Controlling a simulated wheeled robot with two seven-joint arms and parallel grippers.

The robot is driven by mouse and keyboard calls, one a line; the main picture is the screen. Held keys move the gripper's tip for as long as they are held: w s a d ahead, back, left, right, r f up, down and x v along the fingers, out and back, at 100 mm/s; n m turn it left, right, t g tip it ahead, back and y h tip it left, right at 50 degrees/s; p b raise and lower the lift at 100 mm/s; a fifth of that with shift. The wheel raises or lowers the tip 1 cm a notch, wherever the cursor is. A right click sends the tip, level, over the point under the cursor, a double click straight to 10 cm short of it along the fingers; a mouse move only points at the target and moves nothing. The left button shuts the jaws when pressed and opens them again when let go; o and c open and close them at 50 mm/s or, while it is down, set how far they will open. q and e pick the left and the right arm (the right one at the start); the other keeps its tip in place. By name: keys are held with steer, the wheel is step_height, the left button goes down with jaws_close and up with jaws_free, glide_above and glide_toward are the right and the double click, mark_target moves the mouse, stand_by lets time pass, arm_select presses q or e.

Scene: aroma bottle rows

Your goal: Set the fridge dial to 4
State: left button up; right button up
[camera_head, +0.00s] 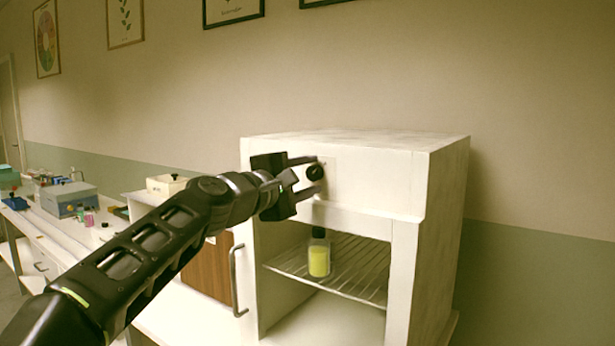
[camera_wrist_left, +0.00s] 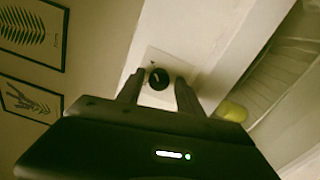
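The white fridge (camera_head: 385,185) stands at the right of the head view with its compartment open. Its black round dial (camera_head: 315,172) is on the upper front panel; it also shows in the left wrist view (camera_wrist_left: 158,79) with a pale mark on its face. My left gripper (camera_head: 310,176) is open, with one finger above and one below the dial in the head view. In the left wrist view the fingers (camera_wrist_left: 158,88) lie on either side of the dial, with gaps visible. The dial's numbers are too small to read. My right gripper is not in view.
A bottle with yellow liquid (camera_head: 319,258) stands on the wire shelf (camera_head: 360,272) inside the fridge. A bench with boxes (camera_head: 70,198) and bottles is at the far left.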

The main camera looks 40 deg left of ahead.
arm_select(q)
steer(key=shift+o, duration=0.4)
steer(key=shift+s, duration=0.25)
steer(key=s+b, duration=0.1)
steer(key=s, duration=0.6)
steer(key=shift+s, duration=0.2)
